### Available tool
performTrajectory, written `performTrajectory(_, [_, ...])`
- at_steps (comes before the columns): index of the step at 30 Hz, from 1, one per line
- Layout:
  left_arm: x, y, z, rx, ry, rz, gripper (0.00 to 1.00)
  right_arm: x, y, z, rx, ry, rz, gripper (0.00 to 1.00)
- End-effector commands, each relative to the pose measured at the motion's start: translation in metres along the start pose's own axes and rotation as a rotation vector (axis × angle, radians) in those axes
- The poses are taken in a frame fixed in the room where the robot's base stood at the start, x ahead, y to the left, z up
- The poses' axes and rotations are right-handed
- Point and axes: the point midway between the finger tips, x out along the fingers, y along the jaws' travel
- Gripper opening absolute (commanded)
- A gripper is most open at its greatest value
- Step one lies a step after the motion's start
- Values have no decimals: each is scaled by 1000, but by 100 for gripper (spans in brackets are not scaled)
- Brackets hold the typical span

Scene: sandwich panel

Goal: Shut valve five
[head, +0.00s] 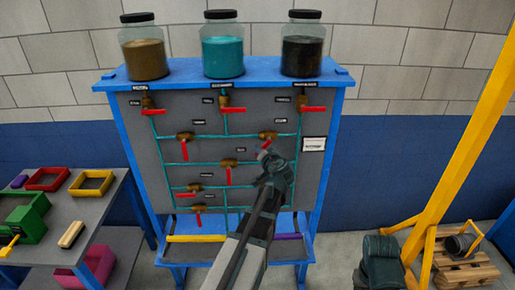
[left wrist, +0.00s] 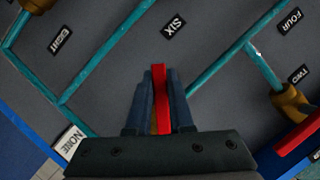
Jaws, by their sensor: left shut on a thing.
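My left gripper (head: 268,158) is at the right half of the grey panel (head: 170,118), just below a brass valve (head: 268,135) on a horizontal teal pipe. Its fingers are shut on a red handle (left wrist: 160,88), seen between them in the left wrist view. The gripper covers much of the handle in the head view. The held valve's label is not readable. A SIX label (left wrist: 174,27) lies beyond the fingertips. My right gripper is not in view.
Several other valves with red handles share the panel, including one by the TWO label (left wrist: 299,75). Three jars stand on top, the teal one (head: 222,50) in the middle. A side table (head: 88,225) is at left; a yellow post (head: 465,150) is at right.

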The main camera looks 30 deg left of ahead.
Motion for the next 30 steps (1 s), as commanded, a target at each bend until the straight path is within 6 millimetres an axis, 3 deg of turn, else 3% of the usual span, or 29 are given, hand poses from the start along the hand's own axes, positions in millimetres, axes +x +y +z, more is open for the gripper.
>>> performTrajectory(15, [-3,22,-4,-425,-3,176,0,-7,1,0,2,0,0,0])
performTrajectory(30, [-5,32,-9,-633,-4,262,0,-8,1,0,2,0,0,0])
